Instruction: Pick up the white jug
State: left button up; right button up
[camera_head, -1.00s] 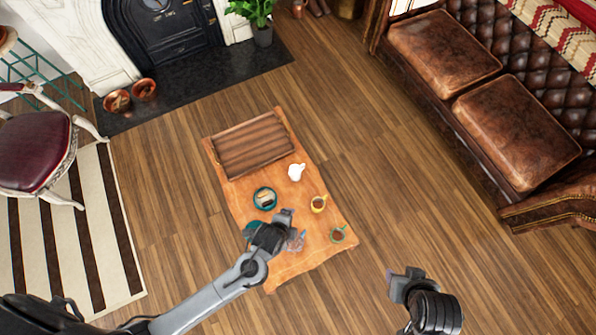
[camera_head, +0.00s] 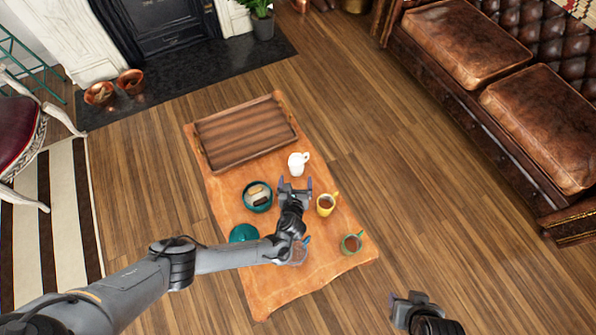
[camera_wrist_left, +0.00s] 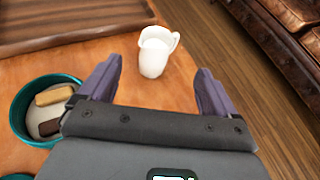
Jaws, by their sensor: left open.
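The white jug (camera_head: 297,165) stands upright on the wooden table (camera_head: 225,205), near its right edge and just beyond my left gripper. In the left wrist view the jug (camera_wrist_left: 154,50) is ahead of the gap between the fingers, with its handle to the right. My left gripper (camera_head: 295,183) is open and empty, its fingers pointing at the jug and apart from it. It also shows in the left wrist view (camera_wrist_left: 157,85). My right gripper (camera_head: 408,297) is off the table at the lower right; its jaws are too small to judge.
A wooden tray (camera_head: 245,137) lies behind the jug. A teal bowl with food (camera_head: 258,208) is left of my left gripper, a yellow mug (camera_head: 326,205) right of it. A green mug (camera_head: 352,243) and a teal item (camera_head: 243,233) stand nearer. A leather sofa (camera_head: 480,60) is right.

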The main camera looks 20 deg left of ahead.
pick_arm(q)
jog(key=w+b, duration=0.1)
jog(key=w, duration=0.1)
jog(key=b, duration=0.6)
send_near(297, 155)
jog(key=b+x, duration=0.2)
jog(key=b, duration=0.1)
jog(key=b+x, duration=0.3)
jog(key=shift+f, duration=0.4)
jog(key=shift+w+a+b, duration=0.15)
jog(key=shift+w+b, duration=0.35)
jog(key=shift+b, duration=0.1)
jog(key=c, duration=1.6)
grip_shut()
jog(key=shift+r, duration=0.1)
